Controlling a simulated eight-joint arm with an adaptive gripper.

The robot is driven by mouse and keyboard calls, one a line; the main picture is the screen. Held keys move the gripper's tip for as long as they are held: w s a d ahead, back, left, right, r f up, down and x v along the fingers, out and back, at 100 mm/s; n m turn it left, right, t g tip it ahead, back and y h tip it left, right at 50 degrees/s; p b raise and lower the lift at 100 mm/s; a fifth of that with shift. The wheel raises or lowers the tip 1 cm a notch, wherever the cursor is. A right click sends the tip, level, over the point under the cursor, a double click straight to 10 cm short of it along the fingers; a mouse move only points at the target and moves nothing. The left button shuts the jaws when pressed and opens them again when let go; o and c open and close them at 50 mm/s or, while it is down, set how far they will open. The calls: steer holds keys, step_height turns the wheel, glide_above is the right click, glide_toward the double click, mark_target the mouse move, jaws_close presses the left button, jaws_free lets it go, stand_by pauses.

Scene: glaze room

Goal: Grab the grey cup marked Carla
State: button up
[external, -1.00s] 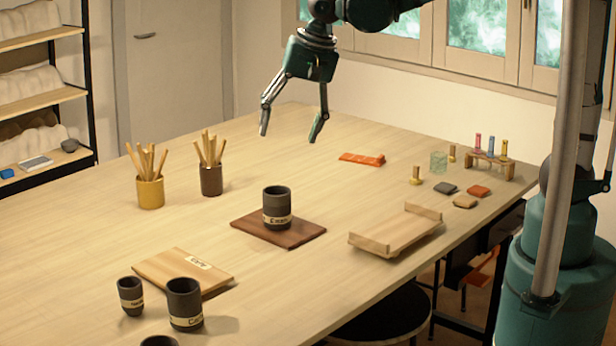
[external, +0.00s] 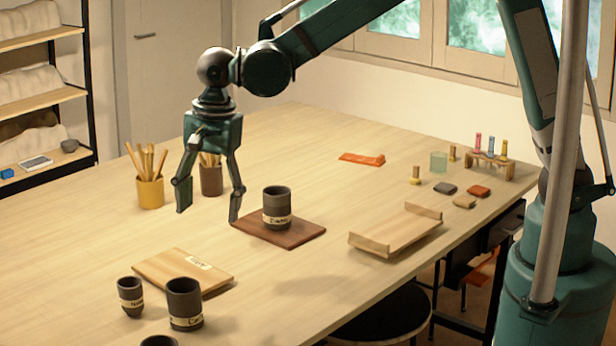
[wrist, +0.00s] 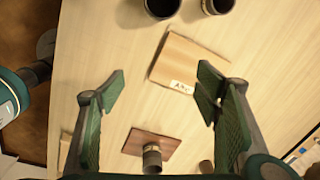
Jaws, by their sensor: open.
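Several dark grey cups with cream labels show in the external view. The larger front cup (external: 184,300) stands upright at the lower left; its label seems to begin "Car", the rest unclear. It is partly cut off in the wrist view (wrist: 162,8). A smaller cup (external: 130,297) stands just left of it; its label is hard to read. Another cup (external: 277,208) stands on a dark brown board (external: 300,238); its label seems to begin with "E". A further cup (external: 159,341) is mostly cut off at the bottom edge. My gripper (external: 210,212) is open and empty above the table, behind the light board.
A light wooden board (external: 170,268) with a label lies between my gripper and the front cups. A yellow pot (external: 150,193) and a brown pot (external: 211,181) of sticks stand behind my gripper. A wooden tray (external: 395,233) lies to the right.

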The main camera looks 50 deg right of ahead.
mark_target(184, 296)
steer(key=s+a+f+m+g, duration=0.1)
steer(key=s+a+f+m, duration=0.1)
steer(key=a+f, duration=0.7)
steer(key=s+a, duration=0.1)
steer(key=a, duration=0.2)
steer(key=shift+s+m+h+b, duration=0.15)
steer(key=shift+m+h+b, duration=0.15)
steer(key=shift+h+b, duration=0.1)
steer(key=shift+f, duration=1.25)
steer(key=shift+f, duration=0.1)
steer(key=shift+d+f+p, duration=0.15)
steer(key=shift+f+p, duration=0.2)
steer(key=shift+f, duration=2.15)
steer(key=c, duration=1.1)
steer(key=shift+r, duration=0.1)
